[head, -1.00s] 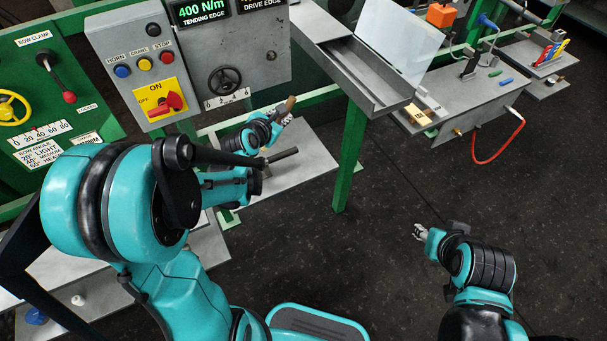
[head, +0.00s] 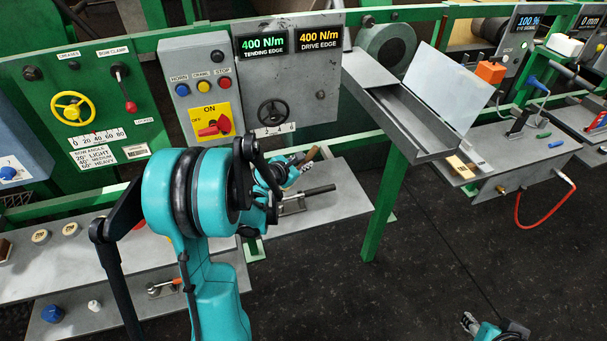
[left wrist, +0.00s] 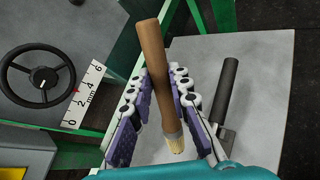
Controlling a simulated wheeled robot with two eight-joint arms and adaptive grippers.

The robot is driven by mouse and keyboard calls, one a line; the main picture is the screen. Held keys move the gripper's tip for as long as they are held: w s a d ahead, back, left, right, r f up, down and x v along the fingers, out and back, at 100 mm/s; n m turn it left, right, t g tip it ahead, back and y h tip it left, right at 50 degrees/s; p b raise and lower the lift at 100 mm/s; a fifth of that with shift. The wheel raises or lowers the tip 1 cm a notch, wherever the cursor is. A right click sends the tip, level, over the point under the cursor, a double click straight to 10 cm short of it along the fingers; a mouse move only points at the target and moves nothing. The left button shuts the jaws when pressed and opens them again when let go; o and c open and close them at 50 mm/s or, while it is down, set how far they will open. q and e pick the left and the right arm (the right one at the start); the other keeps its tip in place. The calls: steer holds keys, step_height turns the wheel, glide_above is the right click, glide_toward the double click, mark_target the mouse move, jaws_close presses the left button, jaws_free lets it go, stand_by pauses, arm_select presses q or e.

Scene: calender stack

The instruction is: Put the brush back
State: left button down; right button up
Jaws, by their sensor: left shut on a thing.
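The brush (left wrist: 152,70) has a brown wooden handle and pale bristles. In the left wrist view it stands between the fingers of my left gripper (left wrist: 165,110), which is shut on it. In the head view the brush handle (head: 310,156) pokes out past my left gripper (head: 290,172), above a grey shelf (head: 345,195) under the control panel. My own arm hides part of the shelf and gripper. My right gripper (head: 470,322) is low at the bottom edge of the head view, over the dark floor; its finger state is too small to tell.
A dark-handled tool (head: 318,190) lies on the shelf just below the brush; it also shows in the left wrist view (left wrist: 228,90). A grey panel with a handwheel (head: 272,112) stands behind. A green post (head: 385,205) and metal tray (head: 405,125) are to the right.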

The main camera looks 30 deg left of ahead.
arm_select(q)
step_height(320, 180, down, 4)
steer(key=shift+r+b, duration=0.1)
steer(key=shift+b, duration=0.75)
steer(key=shift+f, duration=0.2)
steer(key=c, duration=1.4)
jaws_free()
steer(key=shift+r, duration=0.15)
